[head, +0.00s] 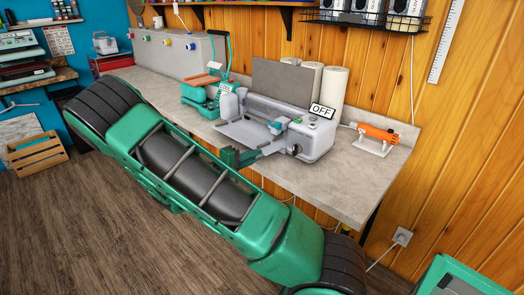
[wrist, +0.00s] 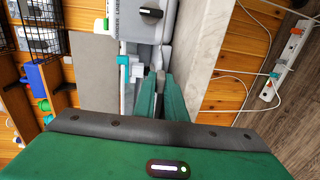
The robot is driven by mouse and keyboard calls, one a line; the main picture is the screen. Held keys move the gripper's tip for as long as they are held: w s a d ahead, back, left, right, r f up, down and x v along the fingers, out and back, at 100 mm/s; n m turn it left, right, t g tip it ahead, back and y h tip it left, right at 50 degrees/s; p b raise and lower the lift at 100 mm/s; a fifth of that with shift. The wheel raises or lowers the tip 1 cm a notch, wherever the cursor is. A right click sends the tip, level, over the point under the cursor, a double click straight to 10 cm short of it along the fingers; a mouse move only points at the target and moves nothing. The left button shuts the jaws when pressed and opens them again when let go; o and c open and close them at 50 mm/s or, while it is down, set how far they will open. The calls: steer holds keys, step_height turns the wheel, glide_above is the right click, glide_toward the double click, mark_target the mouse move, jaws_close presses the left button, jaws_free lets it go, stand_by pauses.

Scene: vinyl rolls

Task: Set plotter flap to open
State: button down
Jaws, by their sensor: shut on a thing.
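The plotter (head: 312,138) is a light grey machine on the bench, with a black knob at its right end and a sign reading OFF. A teal carriage part (wrist: 123,60) sits on its rail. A flat grey panel (head: 283,82) stands upright behind it. My green gripper (head: 268,152) is at the plotter's front edge. In the wrist view its fingers (wrist: 161,82) are closed on a small grey piece (wrist: 160,75) at that edge, which looks like part of the plotter flap. The fingers hide most of it, so the flap's angle is unclear.
White rolls (head: 331,92) stand behind the plotter. An orange tool (head: 378,132) on a stand is to its right, and a teal press (head: 203,92) to its left. The bench (head: 350,185) is clear at front right. A power strip (wrist: 283,65) and cables lie below.

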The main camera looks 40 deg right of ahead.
steer(key=shift+f+h, duration=0.8)
steer(key=shift+f, duration=0.45)
steer(key=c, duration=1.8)
jaws_free()
steer(key=shift+c, duration=0.2)
steer(key=shift+o, duration=0.2)
steer(key=shift+a, duration=0.1)
steer(key=shift+a, duration=0.1)
steer(key=a, duration=1)
steer(key=shift+s+a, duration=0.25)
steer(key=shift+s, duration=0.15)
